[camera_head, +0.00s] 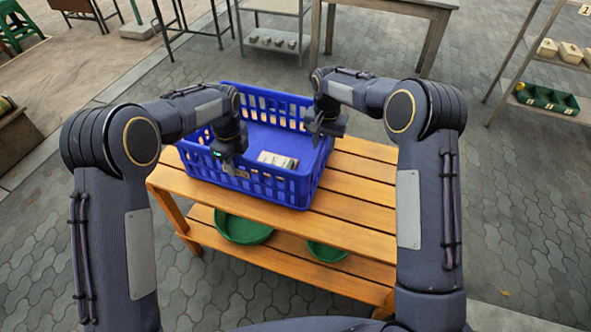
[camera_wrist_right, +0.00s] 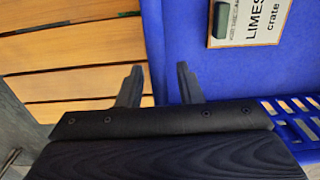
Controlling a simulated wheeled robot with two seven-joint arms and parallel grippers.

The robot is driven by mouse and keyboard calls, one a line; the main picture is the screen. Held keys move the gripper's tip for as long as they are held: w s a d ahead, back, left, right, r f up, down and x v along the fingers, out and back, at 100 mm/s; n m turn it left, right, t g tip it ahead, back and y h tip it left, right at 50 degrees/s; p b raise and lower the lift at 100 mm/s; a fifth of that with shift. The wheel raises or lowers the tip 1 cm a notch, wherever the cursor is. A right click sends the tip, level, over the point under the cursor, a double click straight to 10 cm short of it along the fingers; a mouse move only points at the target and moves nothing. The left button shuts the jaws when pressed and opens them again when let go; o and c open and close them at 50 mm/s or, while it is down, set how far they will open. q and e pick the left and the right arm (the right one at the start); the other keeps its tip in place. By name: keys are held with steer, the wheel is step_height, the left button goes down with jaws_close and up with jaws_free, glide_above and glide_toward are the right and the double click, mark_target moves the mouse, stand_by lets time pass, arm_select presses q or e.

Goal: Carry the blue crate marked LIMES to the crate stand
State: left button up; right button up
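The blue slatted crate (camera_head: 300,187) stands on a slatted wooden bench. A card (camera_head: 278,160) lies in it; in the right wrist view the card (camera_wrist_right: 262,22) reads LIMES crate. My left gripper (camera_head: 229,160) points down at the crate's left front side; its fingertips are too small and dark to read. My right gripper (camera_head: 325,128) is at the crate's right rim. In the right wrist view its fingers (camera_wrist_right: 160,84) are apart, one on each side of the crate wall (camera_wrist_right: 155,40), with a gap visible between the wall and the inner finger.
The wooden bench (camera_head: 360,190) has clear slats right of the crate and a lower shelf with green bowls (camera_head: 243,228). A shelf rack (camera_head: 548,98) with bins is at the right. Tables and a metal shelf (camera_head: 275,40) stand at the back. Paved floor lies between.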

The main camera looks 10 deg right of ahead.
arm_select(q)
steer(key=shift+r, duration=0.1)
step_height(320, 180, up, 12)
steer(key=shift+f, duration=0.2)
steer(key=shift+r, duration=0.1)
arm_select(e)
steer(key=shift+r, duration=0.3)
step_height(320, 180, up, 12)
steer(key=shift+f, duration=0.25)
